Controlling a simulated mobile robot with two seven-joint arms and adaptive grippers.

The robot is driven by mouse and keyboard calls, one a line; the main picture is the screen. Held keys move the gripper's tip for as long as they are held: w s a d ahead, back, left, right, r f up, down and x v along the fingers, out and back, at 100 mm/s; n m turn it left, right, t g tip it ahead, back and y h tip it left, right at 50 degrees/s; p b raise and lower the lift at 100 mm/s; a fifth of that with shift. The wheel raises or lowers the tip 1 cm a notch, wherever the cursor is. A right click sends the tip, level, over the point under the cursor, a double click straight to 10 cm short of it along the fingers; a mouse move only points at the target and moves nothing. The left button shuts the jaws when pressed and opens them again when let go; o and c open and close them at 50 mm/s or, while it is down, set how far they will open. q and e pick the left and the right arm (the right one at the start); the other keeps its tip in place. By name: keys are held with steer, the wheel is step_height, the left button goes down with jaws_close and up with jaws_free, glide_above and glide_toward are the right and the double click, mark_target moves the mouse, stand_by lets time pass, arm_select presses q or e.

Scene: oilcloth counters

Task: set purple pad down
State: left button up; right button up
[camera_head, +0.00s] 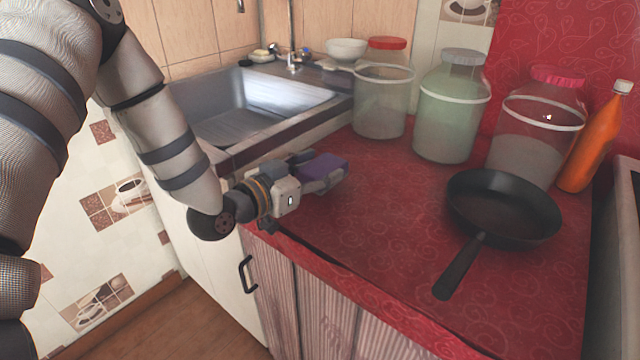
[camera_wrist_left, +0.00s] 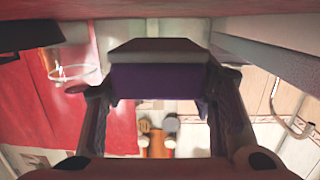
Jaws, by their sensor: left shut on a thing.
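The purple pad (camera_head: 322,167) is a small block with a purple face and a grey layer. My left gripper (camera_head: 312,176) is shut on it at the left edge of the red counter (camera_head: 390,220), near the sink. In the left wrist view the pad (camera_wrist_left: 155,82) sits between the two fingers of the left gripper (camera_wrist_left: 158,105). I cannot tell whether the pad touches the counter. My right gripper is not in view.
A black frying pan (camera_head: 500,215) lies at the counter's right, its handle toward the front. Glass jars (camera_head: 383,105), (camera_head: 450,115), (camera_head: 535,135) and an orange bottle (camera_head: 595,145) stand along the back. The sink (camera_head: 250,110) is behind the gripper. The counter's middle is clear.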

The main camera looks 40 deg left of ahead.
arm_select(q)
step_height(320, 180, down, 3)
steer(key=shift+r, duration=0.25)
steer(key=o, duration=0.8)
steer(key=shift+f, duration=0.2)
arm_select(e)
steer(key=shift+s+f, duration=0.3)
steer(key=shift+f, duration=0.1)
arm_select(q)
steer(key=shift+r, duration=0.4)
steer(key=s+a+r+p, duration=0.1)
steer(key=s, duration=1.1)
steer(key=shift+a+r+p, duration=0.15)
steer(key=shift+r+p, duration=0.05)
steer(key=shift+p, duration=0.2)
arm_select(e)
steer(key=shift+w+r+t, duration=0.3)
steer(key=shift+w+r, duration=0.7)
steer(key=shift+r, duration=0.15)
